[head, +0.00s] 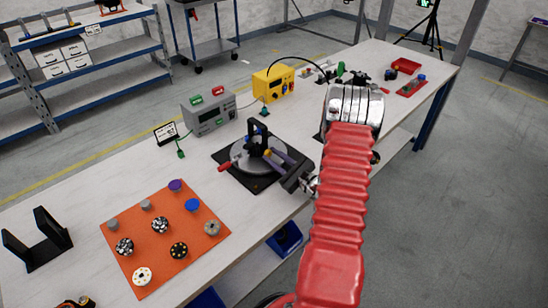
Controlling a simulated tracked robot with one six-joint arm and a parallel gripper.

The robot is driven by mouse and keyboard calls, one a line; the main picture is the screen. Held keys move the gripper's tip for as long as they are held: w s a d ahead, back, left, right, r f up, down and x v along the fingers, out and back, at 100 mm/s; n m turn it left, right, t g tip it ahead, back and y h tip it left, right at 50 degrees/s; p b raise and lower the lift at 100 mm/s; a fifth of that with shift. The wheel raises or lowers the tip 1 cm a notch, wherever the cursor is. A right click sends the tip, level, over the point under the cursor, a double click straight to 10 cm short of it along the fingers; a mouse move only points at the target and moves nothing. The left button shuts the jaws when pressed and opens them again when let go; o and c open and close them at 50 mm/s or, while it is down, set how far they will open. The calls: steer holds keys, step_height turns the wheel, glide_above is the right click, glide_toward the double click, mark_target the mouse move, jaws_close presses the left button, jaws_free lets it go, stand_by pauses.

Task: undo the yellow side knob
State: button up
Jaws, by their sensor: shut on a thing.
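A fixture with a round grey plate (247,163) stands on a black base on the white workbench, near the picture's middle. A black upright post (257,136) rises behind the plate, and a red-tipped handle (225,167) sticks out to the left. The yellow side knob (267,153) shows as a small yellowish spot at the fixture's right side, mostly hidden by my fingers. My gripper (272,155) reaches in from the right and is shut on the knob. How far the knob is turned cannot be told.
An orange mat (150,258) with several round parts lies at front left, beside a black bracket (38,240). A grey meter (208,112) and a yellow box (273,83) stand behind the fixture. A red tray (406,66) is far right. My red arm covers the bench's right edge.

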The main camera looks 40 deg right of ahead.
steer(key=o, duration=1.1)
steer(key=s, duration=1.3)
steer(key=shift+s+d, duration=0.1)
steer(key=shift+s, duration=0.3)
